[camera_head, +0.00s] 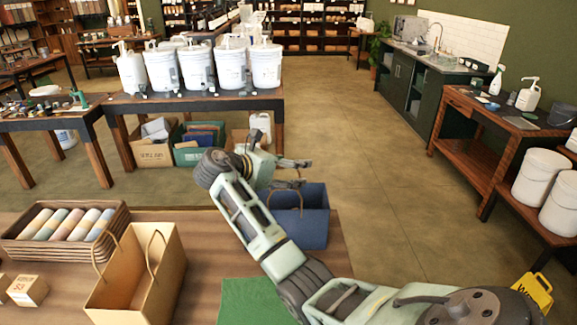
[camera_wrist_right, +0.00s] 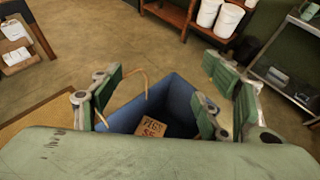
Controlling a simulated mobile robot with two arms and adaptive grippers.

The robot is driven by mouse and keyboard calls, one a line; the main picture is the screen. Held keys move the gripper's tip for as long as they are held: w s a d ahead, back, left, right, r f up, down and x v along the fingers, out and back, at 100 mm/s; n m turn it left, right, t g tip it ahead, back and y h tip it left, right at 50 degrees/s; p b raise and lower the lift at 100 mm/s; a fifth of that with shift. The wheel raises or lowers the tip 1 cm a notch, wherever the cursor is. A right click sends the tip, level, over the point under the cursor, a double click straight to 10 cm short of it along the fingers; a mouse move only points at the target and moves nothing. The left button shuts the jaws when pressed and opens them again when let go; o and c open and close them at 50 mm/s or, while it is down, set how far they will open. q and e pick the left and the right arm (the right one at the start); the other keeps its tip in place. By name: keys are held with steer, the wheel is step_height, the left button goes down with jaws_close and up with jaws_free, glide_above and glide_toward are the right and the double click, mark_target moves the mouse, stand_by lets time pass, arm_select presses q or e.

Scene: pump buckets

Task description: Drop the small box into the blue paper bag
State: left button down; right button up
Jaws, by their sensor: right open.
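The blue paper bag (camera_head: 310,222) stands on the wooden table, with a tan handle loop beside my right gripper. My right gripper (camera_head: 299,174) is open above the bag's mouth. The right wrist view shows its two fingers spread apart over the blue bag (camera_wrist_right: 178,95), with nothing between them. A small brown cardboard box (camera_wrist_right: 150,128) with printed letters lies inside the bag, below the fingers. It is hidden in the head view. My left gripper is not in view.
A tan paper bag (camera_head: 128,280) stands to the left, with a basket (camera_head: 30,250) of colored rolls behind it. Another small cardboard box (camera_head: 28,290) lies at the left edge. A green mat (camera_head: 250,300) lies in front of the blue bag. White pump buckets stand on the back table (camera_head: 200,103).

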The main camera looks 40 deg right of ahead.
steer(key=v, duration=1.2)
steer(key=shift+s+f, duration=0.1)
